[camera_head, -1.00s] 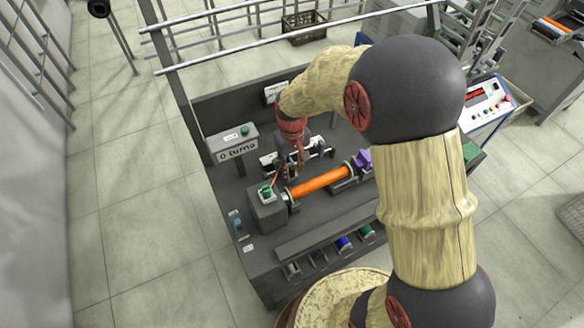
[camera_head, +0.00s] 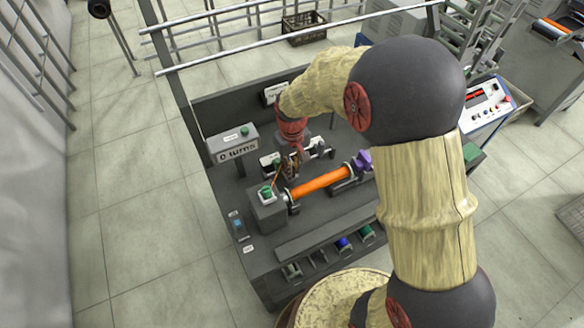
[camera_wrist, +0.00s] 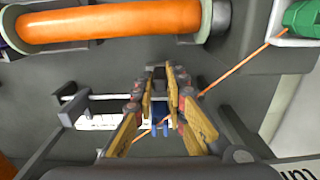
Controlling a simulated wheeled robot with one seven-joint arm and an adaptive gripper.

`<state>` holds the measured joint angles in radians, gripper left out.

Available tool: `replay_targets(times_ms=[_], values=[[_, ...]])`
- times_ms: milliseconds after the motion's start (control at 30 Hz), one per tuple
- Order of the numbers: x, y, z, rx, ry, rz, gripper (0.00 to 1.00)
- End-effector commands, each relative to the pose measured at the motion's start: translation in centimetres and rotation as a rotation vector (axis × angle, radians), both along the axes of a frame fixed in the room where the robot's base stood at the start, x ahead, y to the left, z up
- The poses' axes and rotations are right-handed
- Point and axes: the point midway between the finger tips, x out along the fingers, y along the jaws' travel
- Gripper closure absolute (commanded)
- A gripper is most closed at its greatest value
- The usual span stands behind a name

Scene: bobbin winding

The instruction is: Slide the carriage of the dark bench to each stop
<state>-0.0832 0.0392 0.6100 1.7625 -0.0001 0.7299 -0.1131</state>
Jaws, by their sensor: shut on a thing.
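The dark bench (camera_head: 297,238) stands in the middle of the head view, with an orange-wound bobbin (camera_head: 320,183) across it. Behind the bobbin is a rail with white scale plates; the scale (camera_wrist: 97,122) also shows in the wrist view. My gripper (camera_head: 291,168) is over this rail; in the wrist view my gripper (camera_wrist: 163,88) is shut on a dark upright part of the carriage (camera_wrist: 157,73). A blue piece (camera_wrist: 160,120) shows between the fingers. The fingers hide much of the carriage. An orange thread (camera_wrist: 240,72) runs past the gripper toward a green-topped part (camera_wrist: 301,18).
A counter box reading "0 turns" (camera_head: 237,150) stands at the bench's back left. A purple part (camera_head: 362,160) is at the bobbin's right end. Several spools, including a blue one (camera_head: 342,243), sit along the front. Metal rails (camera_head: 270,50) stand behind the bench.

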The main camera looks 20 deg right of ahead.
Motion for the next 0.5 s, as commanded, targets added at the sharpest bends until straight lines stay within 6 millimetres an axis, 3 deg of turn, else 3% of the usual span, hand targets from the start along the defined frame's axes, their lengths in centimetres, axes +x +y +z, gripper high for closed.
replay_targets(times_ms=[333,500], values=[[0.0,-0.3,0.0,0.0,0.0,-0.001,1.0],[0.6,-3.1,0.2,0.0,0.002,-0.006,1.0]])
